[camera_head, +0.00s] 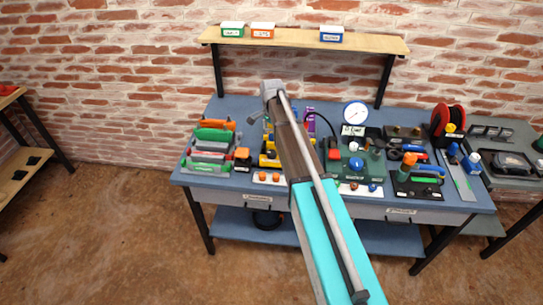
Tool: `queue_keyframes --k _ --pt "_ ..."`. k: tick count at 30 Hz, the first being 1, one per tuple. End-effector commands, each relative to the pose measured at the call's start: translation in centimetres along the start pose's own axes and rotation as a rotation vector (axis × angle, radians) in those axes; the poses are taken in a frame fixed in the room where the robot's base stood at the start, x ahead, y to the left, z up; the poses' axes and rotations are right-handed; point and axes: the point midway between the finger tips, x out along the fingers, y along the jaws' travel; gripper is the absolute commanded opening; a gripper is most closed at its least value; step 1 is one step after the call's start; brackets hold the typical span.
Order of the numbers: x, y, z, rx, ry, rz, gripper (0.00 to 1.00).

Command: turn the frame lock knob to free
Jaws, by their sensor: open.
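I cannot tell for sure which part is the frame lock knob; no label for it can be read at this size. A round blue knob (356,164) sits on a dark green unit on the blue bench (245,196), right of my arm. A yellow frame-like fixture (268,159) stands on the bench just left of my arm, and a purple upright part (310,124) stands just right of it. My arm crosses in front of the bench middle and hides part of these fixtures.
A dial gauge (355,113) stands at the bench back. Coloured tools lie in a holder (209,157) at left, and green-handled tools (425,175) at right. A red reel (448,121) stands at the back right. A wall shelf (300,39) holds small boxes above.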

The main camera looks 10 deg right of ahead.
Motion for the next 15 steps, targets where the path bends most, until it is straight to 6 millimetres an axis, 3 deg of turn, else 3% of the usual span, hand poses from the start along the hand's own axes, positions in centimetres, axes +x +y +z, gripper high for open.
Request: queue_keyframes --k 15 --pt "4.4 0.0 0.1 -0.001 0.000 0.000 0.93"
